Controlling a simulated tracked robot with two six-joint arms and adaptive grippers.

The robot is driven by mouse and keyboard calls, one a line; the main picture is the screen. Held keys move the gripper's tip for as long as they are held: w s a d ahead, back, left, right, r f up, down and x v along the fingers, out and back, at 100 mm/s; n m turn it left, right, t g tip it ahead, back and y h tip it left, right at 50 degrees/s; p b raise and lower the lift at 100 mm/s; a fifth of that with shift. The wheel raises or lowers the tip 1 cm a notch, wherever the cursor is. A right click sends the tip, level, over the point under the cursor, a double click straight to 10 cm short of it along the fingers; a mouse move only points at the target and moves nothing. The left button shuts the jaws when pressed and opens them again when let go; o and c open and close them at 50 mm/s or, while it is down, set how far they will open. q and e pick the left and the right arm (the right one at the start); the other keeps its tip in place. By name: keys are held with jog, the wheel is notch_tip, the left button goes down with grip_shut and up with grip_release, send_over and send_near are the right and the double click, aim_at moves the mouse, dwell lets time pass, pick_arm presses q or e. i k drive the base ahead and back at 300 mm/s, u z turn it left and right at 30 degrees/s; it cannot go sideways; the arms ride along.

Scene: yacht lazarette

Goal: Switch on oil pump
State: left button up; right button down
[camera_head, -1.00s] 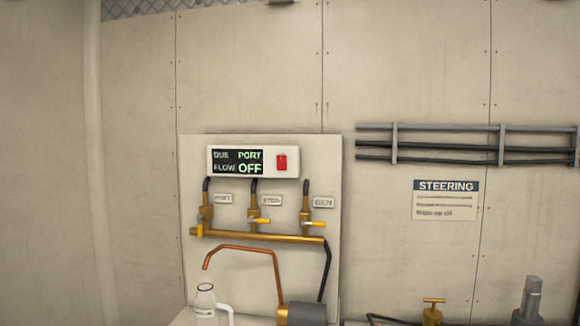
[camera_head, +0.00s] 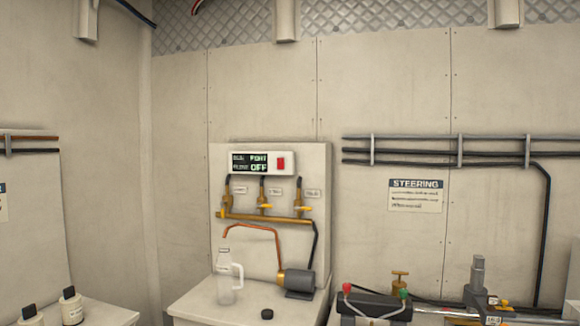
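The oil pump panel (camera_head: 232,262) stands against the back wall. Its white control box (camera_head: 240,155) has a display (camera_head: 249,162) with PORT on the upper line and OFF on the lower, and a red switch (camera_head: 281,162) to the right. Below are three brass valves with yellow handles, the left one (camera_head: 223,213), middle (camera_head: 264,207) and right (camera_head: 304,209), on a brass manifold (camera_head: 265,219). A copper spout (camera_head: 250,228) bends down over a clear jug (camera_head: 226,285). The pump motor (camera_head: 296,281) sits at the panel's lower right. Neither of my grippers is visible.
A black cap (camera_head: 267,314) lies on the white bench (camera_head: 190,304) by the jug. Steering gear (camera_head: 440,308) with hoses fills the lower right. Two white bottles (camera_head: 71,306) stand at lower left. A STEERING sign (camera_head: 415,195) hangs under wall pipes (camera_head: 460,150).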

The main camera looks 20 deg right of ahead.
aim_at(280, 161)
jog(key=u, duration=0.45)
jog(key=i, duration=1.45)
jog(key=z, duration=0.5)
